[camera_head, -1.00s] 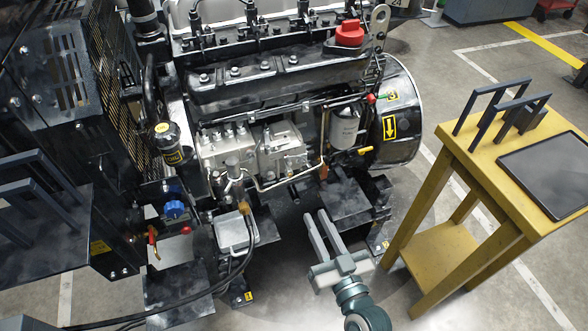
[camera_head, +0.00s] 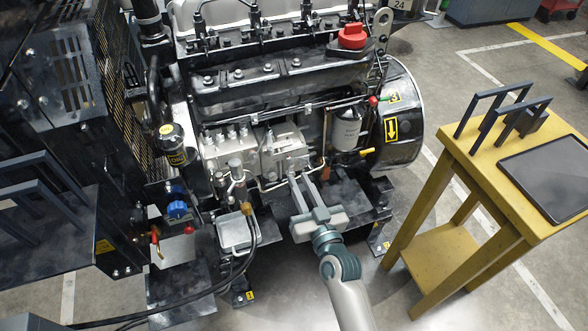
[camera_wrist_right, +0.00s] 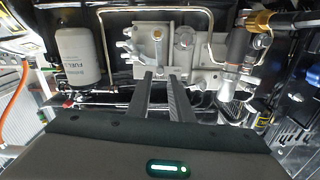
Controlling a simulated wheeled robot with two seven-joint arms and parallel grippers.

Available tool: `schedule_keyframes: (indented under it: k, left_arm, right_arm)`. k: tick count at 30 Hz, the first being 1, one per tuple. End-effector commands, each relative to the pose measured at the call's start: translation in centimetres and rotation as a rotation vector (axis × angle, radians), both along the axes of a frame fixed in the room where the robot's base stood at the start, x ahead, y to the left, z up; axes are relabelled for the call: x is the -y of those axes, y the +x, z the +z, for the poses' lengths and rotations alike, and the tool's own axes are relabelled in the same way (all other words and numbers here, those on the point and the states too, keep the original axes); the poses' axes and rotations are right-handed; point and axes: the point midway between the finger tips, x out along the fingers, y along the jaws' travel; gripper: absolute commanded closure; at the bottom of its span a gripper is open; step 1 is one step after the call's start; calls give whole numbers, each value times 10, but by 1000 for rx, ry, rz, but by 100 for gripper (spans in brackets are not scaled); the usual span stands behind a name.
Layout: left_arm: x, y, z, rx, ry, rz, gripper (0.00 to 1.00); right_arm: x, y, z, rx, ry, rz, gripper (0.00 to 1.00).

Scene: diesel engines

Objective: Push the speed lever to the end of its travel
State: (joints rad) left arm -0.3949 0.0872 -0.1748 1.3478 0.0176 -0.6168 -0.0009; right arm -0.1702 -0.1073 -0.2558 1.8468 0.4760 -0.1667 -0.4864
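The grey injection pump (camera_head: 283,150) sits on the side of the engine. The speed lever is small and hard to pick out; a short light part with a brass-coloured bolt (camera_wrist_right: 157,37) on the pump face in the right wrist view may be it. My right gripper (camera_head: 301,181) is just below the pump, its two fingers pointing up towards it. In the right wrist view the fingers (camera_wrist_right: 161,74) stand apart with a gap and nothing held between them. I cannot tell whether a fingertip touches the lever. My left gripper is not in view.
A yellow table (camera_head: 470,160) stands at the right.

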Motion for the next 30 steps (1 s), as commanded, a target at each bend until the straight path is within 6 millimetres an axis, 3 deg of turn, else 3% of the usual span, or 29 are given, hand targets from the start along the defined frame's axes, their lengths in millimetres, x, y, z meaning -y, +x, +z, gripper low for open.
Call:
schedule_keyframes:
  k: [3,9,22,25,30]
  left_arm:
    - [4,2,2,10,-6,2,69]
    - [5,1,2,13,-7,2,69]
    - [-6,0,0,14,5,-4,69]
    - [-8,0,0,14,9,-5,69]
    - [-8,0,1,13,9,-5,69]
  right_arm:
    - [-7,19,1,0,2,0,81]
    - [-13,39,1,1,1,0,81]
    - [-15,46,0,0,1,0,81]
    - [-15,46,0,0,1,0,100]
    - [-15,46,0,-1,2,0,100]
